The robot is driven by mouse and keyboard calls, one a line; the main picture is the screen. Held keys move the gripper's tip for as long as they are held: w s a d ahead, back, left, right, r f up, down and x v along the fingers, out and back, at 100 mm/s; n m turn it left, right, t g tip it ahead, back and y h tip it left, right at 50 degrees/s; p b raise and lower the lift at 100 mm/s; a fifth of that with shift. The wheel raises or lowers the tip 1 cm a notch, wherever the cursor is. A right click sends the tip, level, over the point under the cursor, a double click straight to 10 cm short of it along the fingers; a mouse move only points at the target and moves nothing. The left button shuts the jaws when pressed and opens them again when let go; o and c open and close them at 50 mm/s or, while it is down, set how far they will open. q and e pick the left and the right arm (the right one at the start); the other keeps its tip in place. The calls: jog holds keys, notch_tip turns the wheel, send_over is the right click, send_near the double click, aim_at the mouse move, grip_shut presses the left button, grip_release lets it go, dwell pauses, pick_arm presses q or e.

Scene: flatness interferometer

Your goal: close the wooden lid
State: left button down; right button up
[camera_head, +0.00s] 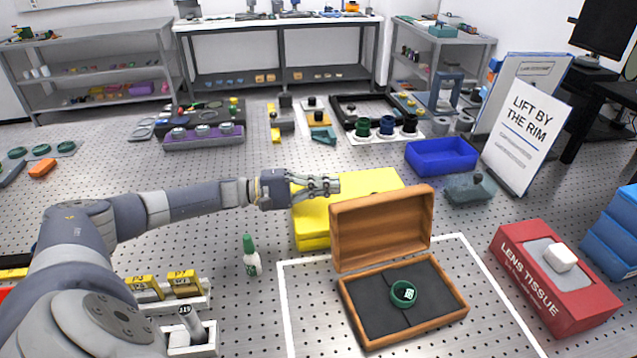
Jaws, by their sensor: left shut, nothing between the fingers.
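A wooden box (357,322) stands on the perforated table with its wooden lid (383,228) raised upright at the back edge. Inside, on the dark lining, lies a green ring-shaped piece (403,293). My left gripper (335,186) is shut and empty. It is just behind and above the lid's upper left corner, in front of a yellow block (368,183) in the picture. Whether the fingers touch the lid cannot be told. My right gripper is not in view.
A red lens tissue box (552,285) stands right of the wooden box. A small green-capped bottle (250,256) stands left of it. A blue tray (442,156) and a lidded grey container (470,188) lie behind. A white line frames the box on the table.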

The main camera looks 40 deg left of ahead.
pick_arm(q)
jog(key=p+x, duration=0.1)
jog(key=x, duration=0.4)
jog(key=shift+w+d+r+p, duration=0.1)
jog(key=shift+d+r+p, duration=0.1)
jog(key=shift+d+p, duration=0.15)
jog(key=shift+s+d+r+p, duration=0.15)
jog(key=shift+s+d+p, duration=0.25)
jog(key=shift+s+d, duration=0.1)
jog(key=shift+s+d+r+p, duration=0.15)
jog(key=shift+s+d+p, duration=0.2)
jog(key=shift+s+d, duration=0.35)
jog(key=shift+d, duration=0.05)
jog(key=shift+w+f, duration=0.1)
